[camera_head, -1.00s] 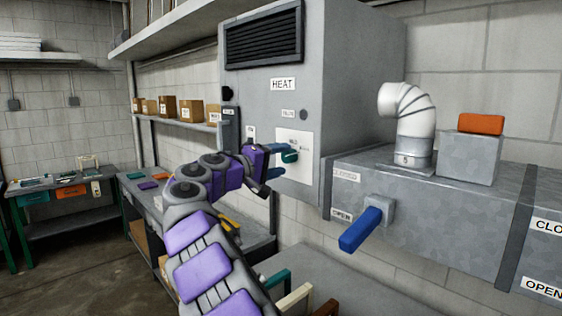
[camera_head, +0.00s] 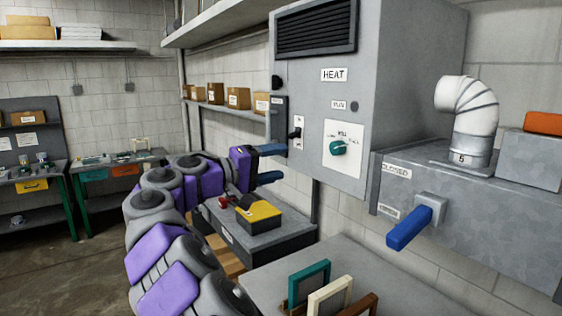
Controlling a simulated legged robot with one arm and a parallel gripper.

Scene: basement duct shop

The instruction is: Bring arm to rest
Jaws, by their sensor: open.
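My arm rises from the bottom of the head view, in grey and purple links. My gripper (camera_head: 271,164) is open and empty, with its two blue fingers apart and pointing right.
A duct (camera_head: 470,200) with a blue lever (camera_head: 409,228) is at the right. Coloured frames (camera_head: 330,296) stand on the bench in front. A yellow and black box (camera_head: 258,214) sits on a lower bench behind my arm. Open floor (camera_head: 70,270) is at the left.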

